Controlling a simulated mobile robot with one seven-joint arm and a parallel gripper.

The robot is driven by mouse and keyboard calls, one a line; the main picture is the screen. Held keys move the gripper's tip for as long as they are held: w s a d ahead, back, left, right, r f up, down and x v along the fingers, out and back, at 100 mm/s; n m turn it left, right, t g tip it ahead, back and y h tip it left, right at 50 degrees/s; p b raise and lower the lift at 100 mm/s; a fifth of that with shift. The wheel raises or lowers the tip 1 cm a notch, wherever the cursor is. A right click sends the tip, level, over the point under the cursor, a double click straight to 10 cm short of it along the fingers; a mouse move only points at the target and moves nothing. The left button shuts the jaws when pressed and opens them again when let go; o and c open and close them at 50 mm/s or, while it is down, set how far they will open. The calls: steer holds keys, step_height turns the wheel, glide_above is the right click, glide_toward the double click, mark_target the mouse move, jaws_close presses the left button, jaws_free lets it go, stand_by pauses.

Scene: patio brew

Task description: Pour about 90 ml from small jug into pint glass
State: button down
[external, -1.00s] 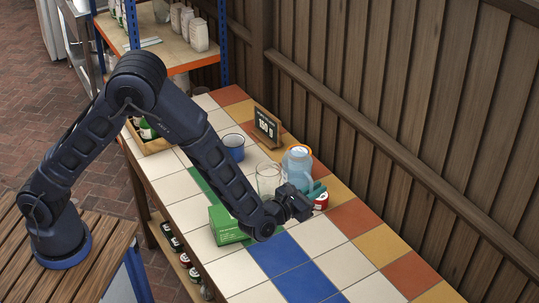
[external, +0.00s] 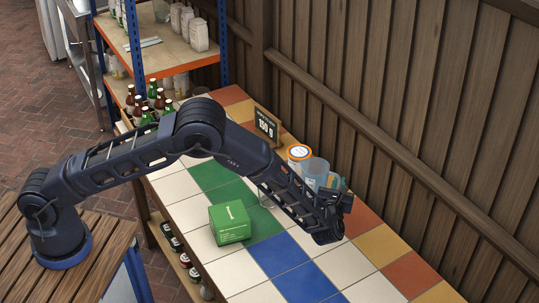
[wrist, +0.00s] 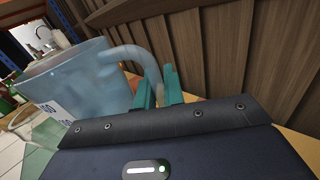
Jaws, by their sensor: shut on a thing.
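The small jug (external: 314,172) is a translucent blue jug with a loop handle. In the wrist view the jug (wrist: 85,80) fills the left side, its handle running between my teal fingertips. My gripper (external: 336,186) is shut on that handle, and its fingers also show in the wrist view (wrist: 159,88). The jug looks near upright; I cannot tell its liquid level or its clearance above the table. The pint glass (external: 265,198) is clear and stands left of the jug, mostly hidden behind my forearm.
A green box (external: 230,222) stands on the tiled table (external: 355,252) in front of my forearm. A tub with a white and orange lid (external: 299,153) stands close behind the jug. A small black sign (external: 266,126) is farther back. The wooden fence (external: 420,130) borders the table's right side.

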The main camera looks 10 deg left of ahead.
mark_target(321, 160)
steer(key=shift+w+f+n+y, duration=0.4)
steer(key=shift+w+f+y, duration=0.2)
steer(key=shift+f, duration=0.2)
steer(key=shift+w+f+n+y, duration=0.4)
steer(key=shift+w+f+y, duration=0.1)
steer(key=shift+w+f, duration=0.2)
steer(key=shift+s+a, duration=0.1)
steer(key=a+r+n, duration=0.2)
steer(key=r, duration=0.1)
steer(key=a+r+n+g, duration=0.1)
steer(key=a+r+n, duration=0.1)
steer(key=r+n, duration=0.1)
steer(key=a+r+n+h, duration=0.1)
steer(key=a+r+n, duration=0.1)
steer(key=shift+w+a+r+n+g, duration=0.15)
steer(key=shift+w+r+n+g, duration=0.15)
steer(key=shift+r+n, duration=0.1)
steer(key=shift+a+r+n+h, duration=0.15)
steer(key=shift+a+r+n, duration=0.2)
steer(key=shift+r+n, duration=0.25)
steer(key=shift+a+r+n+h, duration=0.15)
steer(key=shift+a+r+n, duration=0.2)
steer(key=shift+r, duration=0.3)
steer(key=shift+a+r+n, duration=0.2)
steer(key=shift+r+n, duration=0.15)
steer(key=shift+r, duration=0.05)
steer(key=shift+a+r+n, duration=0.3)
steer(key=shift+r+n, duration=0.1)
steer(key=shift+r, duration=0.05)
